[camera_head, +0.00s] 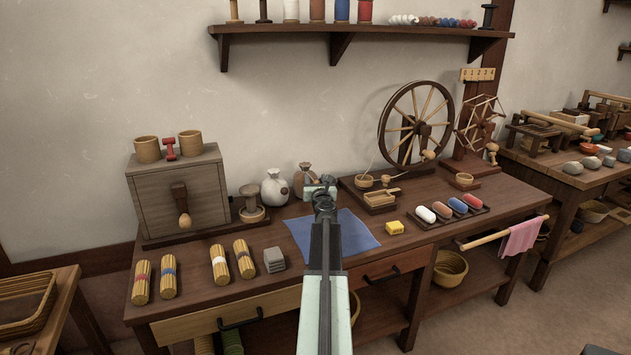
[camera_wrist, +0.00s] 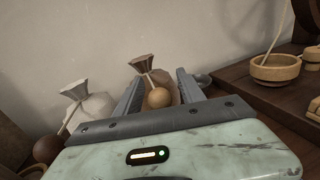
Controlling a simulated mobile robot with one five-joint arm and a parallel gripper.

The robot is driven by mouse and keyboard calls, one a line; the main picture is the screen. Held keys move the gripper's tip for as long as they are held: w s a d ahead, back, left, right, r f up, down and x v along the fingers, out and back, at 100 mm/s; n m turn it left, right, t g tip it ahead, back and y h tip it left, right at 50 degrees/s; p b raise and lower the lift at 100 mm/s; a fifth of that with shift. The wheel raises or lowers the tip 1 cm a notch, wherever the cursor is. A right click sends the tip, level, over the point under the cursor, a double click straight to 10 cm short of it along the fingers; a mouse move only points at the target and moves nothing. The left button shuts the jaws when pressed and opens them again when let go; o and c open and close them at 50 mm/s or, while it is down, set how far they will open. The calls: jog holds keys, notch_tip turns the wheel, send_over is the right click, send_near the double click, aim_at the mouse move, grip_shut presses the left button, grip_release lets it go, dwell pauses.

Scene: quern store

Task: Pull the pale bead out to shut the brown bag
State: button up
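The brown bag (camera_head: 304,170) stands at the back of the table, partly hidden by my gripper (camera_head: 321,184). In the wrist view the brown bag (camera_wrist: 143,65) has a tied, flared neck, and the pale bead (camera_wrist: 158,98) hangs in front of it. My gripper (camera_wrist: 160,78) is open, with one finger on each side of the bead. Clear gaps show between the bead and both fingers. The lower part of the bag is hidden behind the bead and gripper.
A white bag (camera_head: 275,188) stands just left of the brown one, with a dark bead (camera_wrist: 47,149) near it in the wrist view. A blue cloth (camera_head: 357,233) lies in front. A wooden board with bowls (camera_head: 364,181) is close on the right.

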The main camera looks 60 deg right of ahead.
jog(key=v, duration=0.7)
jog(key=shift+s+a, duration=0.25)
jog(key=shift+a, duration=0.05)
